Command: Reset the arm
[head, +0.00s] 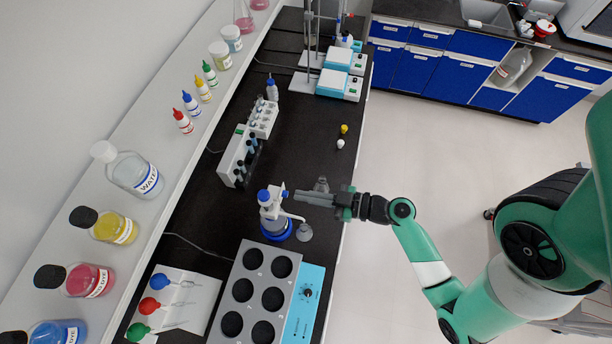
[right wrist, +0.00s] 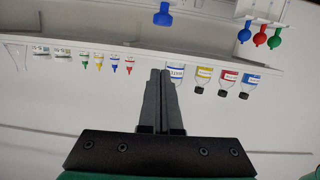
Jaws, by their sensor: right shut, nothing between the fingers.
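My right arm reaches in from the right in the head view. Its gripper (head: 298,196) is shut and empty, pointing left over the black bench (head: 318,150). The tips are close to the white and blue bottle-top dispenser (head: 270,204); I cannot tell whether they touch it. A small clear flask (head: 305,232) stands by the dispenser's spout. In the right wrist view the two dark fingers (right wrist: 160,75) are together with nothing between them. My left gripper is not in view.
A grey block with round wells (head: 242,290) stands in front of the dispenser. Tube racks (head: 238,160) stand behind it. A shelf with several bottles (head: 133,175) runs along the left. Yellow and white caps (head: 344,129) lie near the bench's right edge. Open floor (head: 430,130) lies right.

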